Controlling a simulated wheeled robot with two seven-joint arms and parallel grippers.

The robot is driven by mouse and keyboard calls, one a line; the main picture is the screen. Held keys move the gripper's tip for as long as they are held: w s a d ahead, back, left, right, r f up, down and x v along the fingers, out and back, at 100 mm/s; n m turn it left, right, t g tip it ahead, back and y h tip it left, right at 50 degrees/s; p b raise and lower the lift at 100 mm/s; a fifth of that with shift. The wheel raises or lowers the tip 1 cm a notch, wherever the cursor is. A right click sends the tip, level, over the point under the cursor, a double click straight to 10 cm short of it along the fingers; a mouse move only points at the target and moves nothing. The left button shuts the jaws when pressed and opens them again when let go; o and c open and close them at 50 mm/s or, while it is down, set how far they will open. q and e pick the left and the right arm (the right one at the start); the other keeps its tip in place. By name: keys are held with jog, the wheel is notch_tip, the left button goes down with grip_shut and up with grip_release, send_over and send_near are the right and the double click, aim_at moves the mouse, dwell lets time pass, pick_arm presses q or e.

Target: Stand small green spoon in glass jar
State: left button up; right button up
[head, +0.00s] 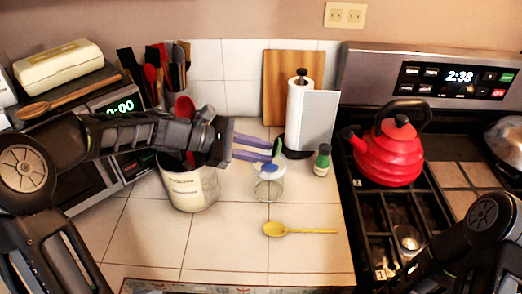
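The glass jar (268,188) stands upright on the white tiled counter, with something blue at its mouth. The small green spoon (277,146) shows as a short green piece standing above the jar's mouth, at the tips of my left gripper (276,152). The gripper reaches in from the left with two purple fingers, a gap between them. I cannot tell whether they grip the spoon or stand apart from it. The spoon's lower part is not clear. Of my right arm, only links show at the lower right; its gripper is out of view.
A utensil crock (190,188) stands left of the jar, under my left arm. A green-capped spice bottle (322,160) and a paper towel roll (310,118) stand right and behind. A yellow spoon (300,230) lies in front. A red kettle (388,152) sits on the stove.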

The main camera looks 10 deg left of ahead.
pick_arm(q)
jog(key=shift+o, duration=0.7)
jog(key=shift+a, duration=0.1)
jog(key=b+v, duration=0.1)
jog(key=v, duration=0.6)
jog(key=shift+a, duration=0.25)
jog(key=shift+s+r, duration=0.15)
dwell(0.5)
